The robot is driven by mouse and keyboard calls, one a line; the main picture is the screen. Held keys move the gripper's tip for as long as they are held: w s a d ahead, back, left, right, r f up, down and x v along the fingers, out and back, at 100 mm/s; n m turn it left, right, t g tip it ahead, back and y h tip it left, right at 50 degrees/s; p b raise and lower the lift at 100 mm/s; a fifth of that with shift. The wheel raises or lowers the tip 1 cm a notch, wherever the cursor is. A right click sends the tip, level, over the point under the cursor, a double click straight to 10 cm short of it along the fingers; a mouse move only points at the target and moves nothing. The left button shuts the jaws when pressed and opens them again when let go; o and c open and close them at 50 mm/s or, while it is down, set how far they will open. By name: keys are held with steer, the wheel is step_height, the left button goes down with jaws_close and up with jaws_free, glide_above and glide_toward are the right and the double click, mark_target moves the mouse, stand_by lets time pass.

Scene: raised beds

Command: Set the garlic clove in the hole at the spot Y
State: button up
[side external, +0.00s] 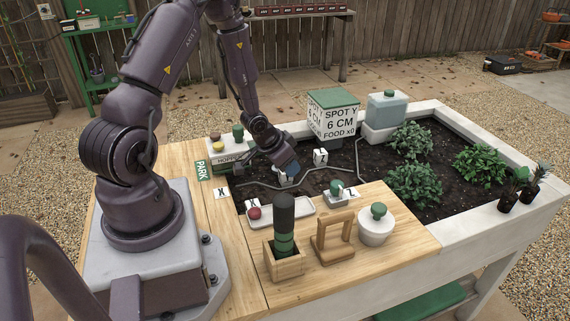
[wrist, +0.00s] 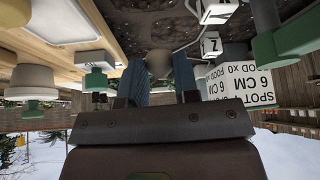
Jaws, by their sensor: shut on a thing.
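My gripper (side external: 288,172) is low over the dark soil bed, fingers pointing down. In the wrist view the two blue fingers (wrist: 159,82) stand on either side of a dull grey-brown thing (wrist: 160,63), which looks like the garlic clove; it is dim and partly hidden. In the side view the fingers hide it. The marker Z (side external: 320,156) stands behind to the right, and the X marker (side external: 222,192) lies at left. I cannot make out a hole at Y.
The sign box (side external: 333,118) reads "SPOT Y 6 CM". A white tray (side external: 292,207) lies in front of the gripper, and a green-knobbed item (side external: 336,191) stands to the right. A dark tool in a wooden holder (side external: 285,262), a wooden handle (side external: 332,238) and a lidded white pot (side external: 377,229) stand in front.

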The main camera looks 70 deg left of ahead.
steer(key=shift+w+d+r+m+h, duration=0.15)
steer(key=shift+w+d+m+h, duration=0.15)
steer(key=shift+w+m, duration=0.3)
steer(key=shift+d+f, duration=0.1)
steer(key=shift+f, duration=4.6)
steer(key=o, duration=0.8)
steer(key=shift+r, duration=6.05)
